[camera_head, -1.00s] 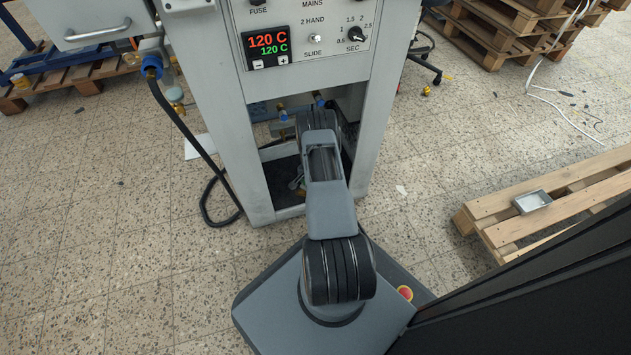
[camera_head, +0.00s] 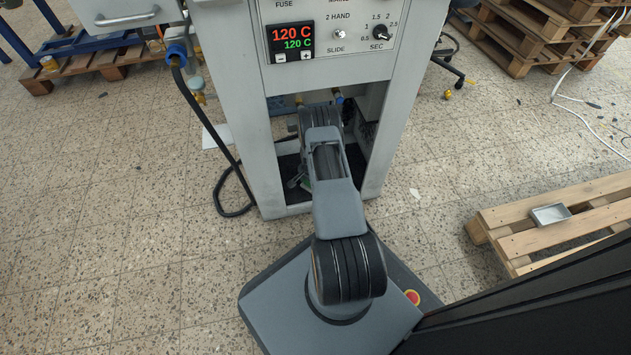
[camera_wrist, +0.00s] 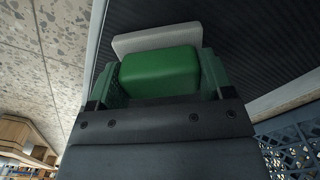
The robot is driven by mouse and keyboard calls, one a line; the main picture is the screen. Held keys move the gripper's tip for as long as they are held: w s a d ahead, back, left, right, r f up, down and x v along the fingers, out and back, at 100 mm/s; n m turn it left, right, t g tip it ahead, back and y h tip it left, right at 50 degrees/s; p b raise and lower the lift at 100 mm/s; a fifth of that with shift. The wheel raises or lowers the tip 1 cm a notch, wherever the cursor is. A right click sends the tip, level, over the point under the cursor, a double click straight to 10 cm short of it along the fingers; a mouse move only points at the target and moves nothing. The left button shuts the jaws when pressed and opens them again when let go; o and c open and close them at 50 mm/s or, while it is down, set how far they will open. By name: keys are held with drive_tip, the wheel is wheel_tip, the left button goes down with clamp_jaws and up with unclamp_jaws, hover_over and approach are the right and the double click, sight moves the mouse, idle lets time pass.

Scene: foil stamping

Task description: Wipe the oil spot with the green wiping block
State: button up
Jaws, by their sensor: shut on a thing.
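The green wiping block (camera_wrist: 160,75) is between the two fingers of my gripper (camera_wrist: 160,78) in the wrist view. A pale grey pad or slab (camera_wrist: 150,38) shows at its far side; I cannot tell whether it is part of the block. Beyond it lies a dark ridged surface (camera_wrist: 265,45); I cannot tell whether the block touches it. I see no oil spot in either view. In the head view my arm reaches down into the machine's open base, and the arm hides most of my gripper.
The grey machine (camera_head: 264,150) has two legs, one on each side of my arm. A black hose (camera_head: 225,150) hangs at its left. A wooden pallet (camera_head: 510,240) with a small metal tray (camera_head: 550,214) lies at right. Tiled floor is open at left.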

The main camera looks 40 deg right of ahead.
drive_tip(key=shift+w+a, duration=0.35)
drive_tip(key=shift+a, duration=0.4)
drive_tip(key=shift+r+p, duration=1.9)
drive_tip(key=shift+r, duration=1.1)
